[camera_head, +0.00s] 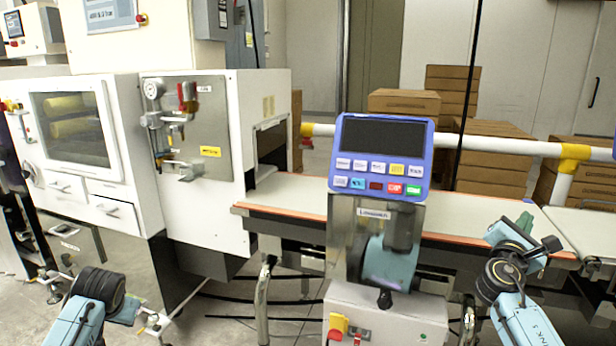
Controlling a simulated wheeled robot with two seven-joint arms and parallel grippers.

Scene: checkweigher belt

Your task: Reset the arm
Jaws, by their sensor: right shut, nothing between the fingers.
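My right arm comes in at the lower right, with light blue links and black joints. My right gripper (526,225) is at its far end, small and partly hidden by the wrist. It is shut and empty, in front of the right part of the conveyor belt (465,214). My left arm (80,322) shows at the lower left, with a black joint and a short blue-green part to its right. I do not make out a left gripper there.
A blue control panel (381,157) stands on a metal post before the belt, above a white box (388,318) with buttons. A white machine (215,170) stands left. Brown cartons (490,160) are stacked behind a white rail (480,143). Floor shows between the left arm and the post.

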